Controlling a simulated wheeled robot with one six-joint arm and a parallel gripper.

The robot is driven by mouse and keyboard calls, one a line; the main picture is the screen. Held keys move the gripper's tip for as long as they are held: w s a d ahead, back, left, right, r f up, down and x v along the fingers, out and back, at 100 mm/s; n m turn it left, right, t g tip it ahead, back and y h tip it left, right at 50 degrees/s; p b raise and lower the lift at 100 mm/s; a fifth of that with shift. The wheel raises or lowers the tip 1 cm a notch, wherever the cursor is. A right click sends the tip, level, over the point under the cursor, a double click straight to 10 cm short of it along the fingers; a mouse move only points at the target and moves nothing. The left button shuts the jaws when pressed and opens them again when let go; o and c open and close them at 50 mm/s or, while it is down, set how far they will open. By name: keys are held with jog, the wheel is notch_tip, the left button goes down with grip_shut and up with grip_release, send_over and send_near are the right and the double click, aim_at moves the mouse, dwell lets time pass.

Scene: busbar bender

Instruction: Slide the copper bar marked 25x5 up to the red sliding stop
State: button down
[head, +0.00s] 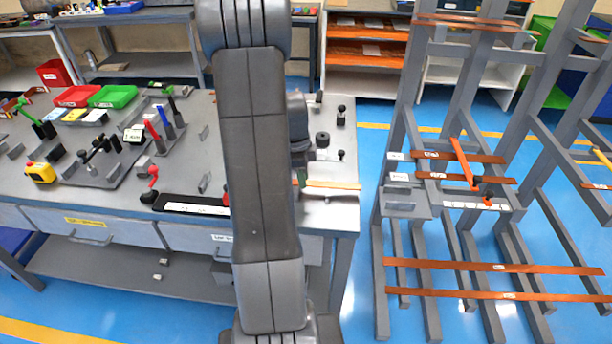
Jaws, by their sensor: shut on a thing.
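A copper bar (335,185) lies at the right end of the grey workbench (335,215), near its front edge. Its left part is hidden behind my arm, and no 25x5 mark can be read. My gripper (301,177) is largely hidden by my arm. It is at the bar's visible left part and shut on it. A small red part (226,196) shows just left of my arm, at the right end of a black strip with a white scale (190,205). It may be the red sliding stop, mostly hidden; the gap to the bar cannot be seen.
A rack (395,250) with several copper bars stands right of the bench, across a gap of blue floor. Red and green bins (113,96), tools and a yellow tape measure (41,172) fill the bench's left. Dark cylindrical parts (322,140) stand behind the bar.

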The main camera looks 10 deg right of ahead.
jog(key=c, duration=1.1)
grip_release()
jog(key=shift+r, duration=0.1)
jog(key=shift+c, duration=0.2)
jog(key=shift+w+r, duration=0.1)
jog(key=shift+r, duration=0.05)
jog(key=shift+w+r, duration=0.15)
jog(key=shift+r, duration=0.15)
notch_tip(320, 180, up, 13)
jog(key=a, duration=0.1)
jog(key=shift+s+a+f, duration=0.15)
jog(key=shift+s+a, duration=0.05)
jog(key=shift+a, duration=0.2)
jog(key=shift+f, duration=0.1)
jog(key=f, duration=0.4)
jog(key=d+f, duration=0.1)
jog(key=f, duration=0.8)
jog(key=shift+d+f, duration=0.4)
jog(key=shift+s+d+r, duration=0.1)
jog(key=shift+s+d, duration=0.05)
jog(key=shift+d, duration=0.2)
jog(key=shift+a, duration=0.1)
